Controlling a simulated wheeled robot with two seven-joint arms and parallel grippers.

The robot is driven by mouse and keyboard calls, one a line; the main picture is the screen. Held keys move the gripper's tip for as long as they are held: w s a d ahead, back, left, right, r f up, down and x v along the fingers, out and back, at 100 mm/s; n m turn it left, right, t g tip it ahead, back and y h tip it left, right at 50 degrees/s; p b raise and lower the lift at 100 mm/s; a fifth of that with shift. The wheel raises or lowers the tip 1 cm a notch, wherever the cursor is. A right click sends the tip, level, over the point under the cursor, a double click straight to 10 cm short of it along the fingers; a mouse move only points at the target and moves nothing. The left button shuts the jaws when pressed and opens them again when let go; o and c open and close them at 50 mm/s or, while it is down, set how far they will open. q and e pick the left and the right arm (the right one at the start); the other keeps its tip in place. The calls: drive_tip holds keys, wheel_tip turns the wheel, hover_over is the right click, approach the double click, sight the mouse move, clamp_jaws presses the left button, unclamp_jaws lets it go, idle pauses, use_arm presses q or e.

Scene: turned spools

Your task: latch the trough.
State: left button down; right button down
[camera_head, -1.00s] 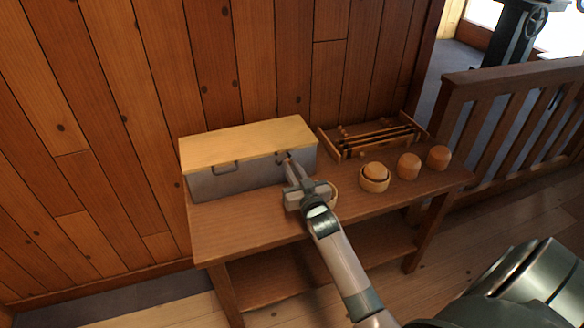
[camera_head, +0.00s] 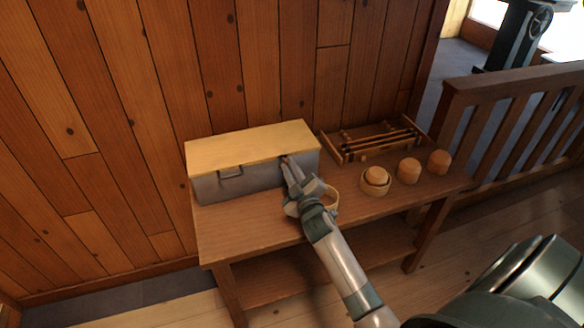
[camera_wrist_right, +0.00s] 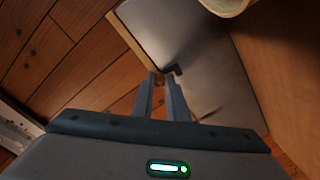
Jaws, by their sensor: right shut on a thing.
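The trough (camera_head: 255,179) is a grey box with a flat pale wooden lid (camera_head: 250,147) lying on top, at the left of the bench. A dark left latch (camera_head: 230,172) shows on its front face. My right gripper (camera_head: 286,161) is at the right part of the front, just under the lid edge, and hides the right latch in the head view. In the wrist view, my right gripper (camera_wrist_right: 158,76) has its fingers close together at a small dark latch (camera_wrist_right: 177,70) against the grey front (camera_wrist_right: 220,85). It is shut on that latch. My left gripper is not in view.
The wooden bench (camera_head: 245,228) carries a rack with dark rods (camera_head: 372,140) at the back right. Rounded wooden pieces stand at the right: one in a ring (camera_head: 375,179), two others (camera_head: 409,170) (camera_head: 439,161). Another wooden ring (camera_head: 333,197) is partly behind my right gripper. A plank wall stands behind.

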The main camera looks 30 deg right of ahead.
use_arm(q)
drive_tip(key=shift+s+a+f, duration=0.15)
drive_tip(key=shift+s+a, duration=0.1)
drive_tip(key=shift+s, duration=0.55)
use_arm(e)
drive_tip(key=shift+a+r+n, duration=0.1)
drive_tip(key=shift+a+n, duration=0.15)
drive_tip(key=shift+n, duration=0.65)
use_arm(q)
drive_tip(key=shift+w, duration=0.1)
use_arm(e)
drive_tip(key=c, duration=1.7)
unclamp_jaws()
drive_tip(key=shift+c, duration=0.2)
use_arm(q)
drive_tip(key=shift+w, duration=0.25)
